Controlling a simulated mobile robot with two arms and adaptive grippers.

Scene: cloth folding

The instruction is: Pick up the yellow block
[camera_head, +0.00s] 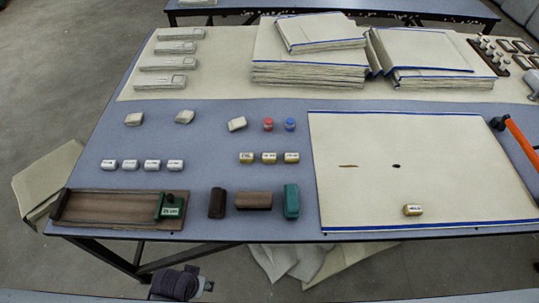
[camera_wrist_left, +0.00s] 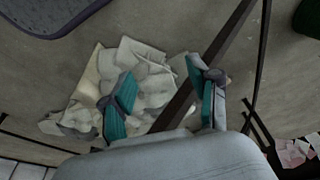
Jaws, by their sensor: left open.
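A small yellow block (camera_head: 413,210) with a pale label lies on the white cloth (camera_head: 440,160), near its front edge, right of centre in the head view. Several similar gold-yellow blocks, one of them here (camera_head: 269,157), stand in a short row left of the cloth. My left gripper (camera_wrist_left: 166,98) shows in the left wrist view with its two teal-padded fingers wide apart and nothing between them. It points at the floor, away from the yellow block. I cannot make out my right gripper.
A wooden tray (camera_head: 110,222) with a green block, and brown and teal blocks (camera_head: 291,201), line the front edge. Stacked cloths (camera_head: 310,70) fill the back. An orange bar (camera_head: 522,141) lies at the right. Crumpled cloths (camera_wrist_left: 150,75) lie on the floor.

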